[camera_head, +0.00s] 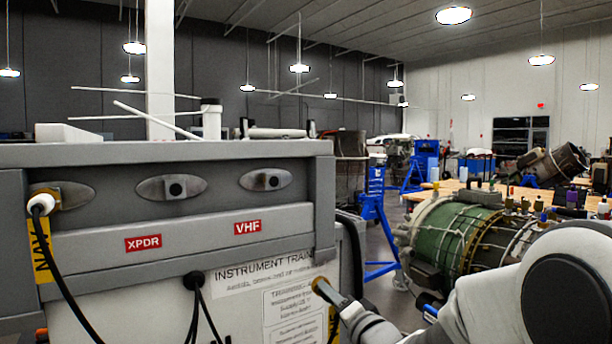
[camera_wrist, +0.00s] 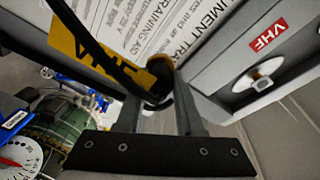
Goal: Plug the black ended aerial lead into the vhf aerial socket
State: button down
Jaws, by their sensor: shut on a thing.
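My gripper (camera_wrist: 160,103) is shut on the black ended aerial lead (camera_wrist: 158,86), just behind its gold connector tip. A yellow tag (camera_wrist: 85,52) with dark lettering hangs on the lead's black cable. In the head view the gold tip of the lead (camera_head: 324,290) shows at the lower middle, in front of the cabinet's right end. The vhf aerial socket (camera_head: 266,180) is an oval plate with a dark centre, above the red VHF label (camera_head: 247,228). In the wrist view the socket (camera_wrist: 257,75) looks empty, right of the lead and apart from it.
The grey cabinet (camera_head: 90,262) carries an XPDR socket (camera_head: 172,188) in the middle. A white-ended lead (camera_head: 41,204) with a yellow NAV tag is in the left socket. Black cables (camera_head: 194,284) hang from the front. A green turbine (camera_head: 455,240) stands at right.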

jog(key=s+a+r+n+g+y+p, duration=0.1)
jog(key=s+a+r+p, duration=0.15)
jog(key=r+p, duration=0.6)
jog(key=s+a+r+n+y+p, duration=0.1)
jog(key=a+r+y+p, duration=0.2)
jog(key=r, duration=1.1)
jog(key=shift+h, duration=0.7)
jog(key=shift+x, duration=2.35)
jog(key=shift+w+d+r+p, duration=0.15)
jog(key=shift+p, duration=0.2)
jog(key=shift+p+x, duration=0.65)
jog(key=shift+x, duration=0.1)
jog(key=shift+w, duration=0.15)
